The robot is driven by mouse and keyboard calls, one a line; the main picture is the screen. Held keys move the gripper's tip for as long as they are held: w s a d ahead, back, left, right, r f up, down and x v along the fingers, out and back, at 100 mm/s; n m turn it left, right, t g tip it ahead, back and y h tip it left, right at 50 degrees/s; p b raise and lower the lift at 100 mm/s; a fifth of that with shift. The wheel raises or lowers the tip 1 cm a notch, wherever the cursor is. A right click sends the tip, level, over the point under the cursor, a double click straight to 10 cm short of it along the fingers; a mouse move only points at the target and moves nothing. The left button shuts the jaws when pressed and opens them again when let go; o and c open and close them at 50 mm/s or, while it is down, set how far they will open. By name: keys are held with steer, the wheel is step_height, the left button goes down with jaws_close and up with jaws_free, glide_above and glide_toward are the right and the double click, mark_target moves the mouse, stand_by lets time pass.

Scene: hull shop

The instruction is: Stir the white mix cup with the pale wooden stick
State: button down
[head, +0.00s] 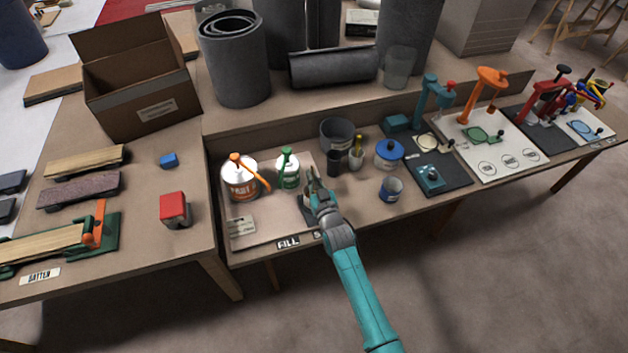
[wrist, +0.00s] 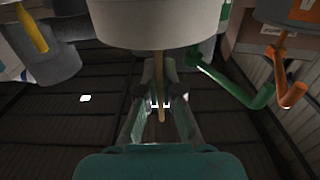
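The white mix cup (wrist: 160,22) fills the top middle of the wrist view, close to my gripper. The pale wooden stick (wrist: 159,70) sticks out of it and runs between my gripper's fingers (wrist: 160,88). A narrow dark gap seems to show on each side of the stick, so the fingers look parted around it. In the head view my gripper (head: 313,176) is low over the front bench, right of the green-pump can. The cup and stick cannot be made out there; my gripper seems to cover them.
A can with an orange pump (head: 240,183) and a white can with a green pump (head: 287,175) stand left of my gripper. A dark cup (head: 333,163), a cup with a yellow-handled brush (head: 356,158), a grey tub (head: 338,131) and blue-marked cans (head: 390,188) stand to the right.

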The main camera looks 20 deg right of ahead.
step_height(320, 180, up, 7)
steer(key=s, duration=0.2)
steer(key=shift+s, duration=0.15)
stand_by(6.3)
stand_by(0.4)
steer(key=shift+r, duration=2.55)
